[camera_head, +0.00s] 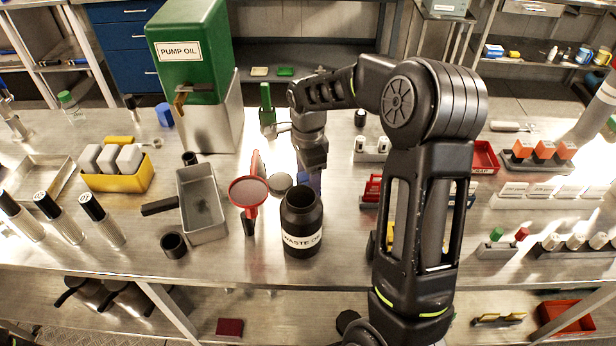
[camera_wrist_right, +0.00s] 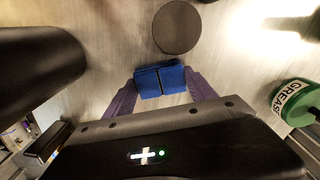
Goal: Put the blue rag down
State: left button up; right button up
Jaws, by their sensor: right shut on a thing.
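The blue rag (camera_wrist_right: 160,81) is a small folded blue block between the two purple fingers of my right gripper (camera_wrist_right: 162,85) in the right wrist view. The gripper is shut on it. In the head view my right gripper (camera_head: 312,178) points down over the bench behind the waste oil jar, and the rag is mostly hidden there. I cannot tell whether the rag touches the bench. My left gripper is not in view.
The black waste oil jar (camera_head: 302,225) stands close in front of the gripper. A dark round disc (camera_wrist_right: 178,27) lies just beyond the rag.

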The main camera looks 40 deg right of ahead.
jog(key=o, duration=1.4)
jog(key=shift+f, duration=0.1)
notch_tip(320, 180, up, 12)
jog(key=shift+r+b, duration=0.2)
jog(key=shift+b, duration=0.2)
